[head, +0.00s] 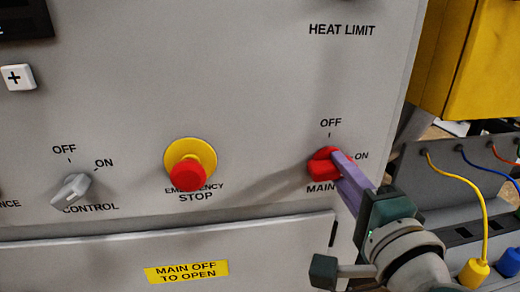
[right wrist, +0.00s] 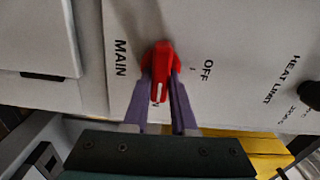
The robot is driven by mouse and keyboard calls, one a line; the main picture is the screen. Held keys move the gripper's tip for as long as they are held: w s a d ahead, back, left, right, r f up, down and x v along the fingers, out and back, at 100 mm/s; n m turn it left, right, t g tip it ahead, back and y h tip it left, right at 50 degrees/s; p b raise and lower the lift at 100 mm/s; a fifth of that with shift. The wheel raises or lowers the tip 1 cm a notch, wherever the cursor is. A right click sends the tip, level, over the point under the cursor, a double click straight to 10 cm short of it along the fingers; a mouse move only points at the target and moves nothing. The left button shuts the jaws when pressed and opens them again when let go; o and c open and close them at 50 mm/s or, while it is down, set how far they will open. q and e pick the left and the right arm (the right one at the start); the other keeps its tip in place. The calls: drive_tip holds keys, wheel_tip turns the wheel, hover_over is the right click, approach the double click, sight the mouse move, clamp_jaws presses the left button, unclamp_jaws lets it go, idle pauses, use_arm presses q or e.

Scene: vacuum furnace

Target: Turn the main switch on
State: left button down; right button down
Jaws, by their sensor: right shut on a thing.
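The main switch is a red rotary knob (head: 323,168) at the lower right of the grey panel, with OFF printed above it, ON to its right and MAIN below. In the right wrist view the knob (right wrist: 160,72) stands between my purple fingers, its white mark pointing down the picture, away from OFF and towards the side where ON is printed. My right gripper (head: 345,172) is shut on the knob; its fingers (right wrist: 160,88) lie along both sides of the handle. The fingers hide part of the MAIN label in the head view. My left gripper is not in view.
A red emergency stop button (head: 188,177) on a yellow disc and a grey control knob (head: 72,190) are to the left. A drawer-like panel labelled MAIN OFF TO OPEN (head: 187,272) lies below. A yellow box (head: 487,60) and coloured cables (head: 484,205) are at the right.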

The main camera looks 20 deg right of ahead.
drive_tip(key=shift+m, duration=0.4)
drive_tip(key=c, duration=0.7)
unclamp_jaws()
drive_tip(key=b+v, duration=0.1)
drive_tip(key=v, duration=0.9)
drive_tip(key=shift+a+b, duration=0.1)
drive_tip(key=shift+b, duration=0.2)
drive_tip(key=shift+w, duration=0.1)
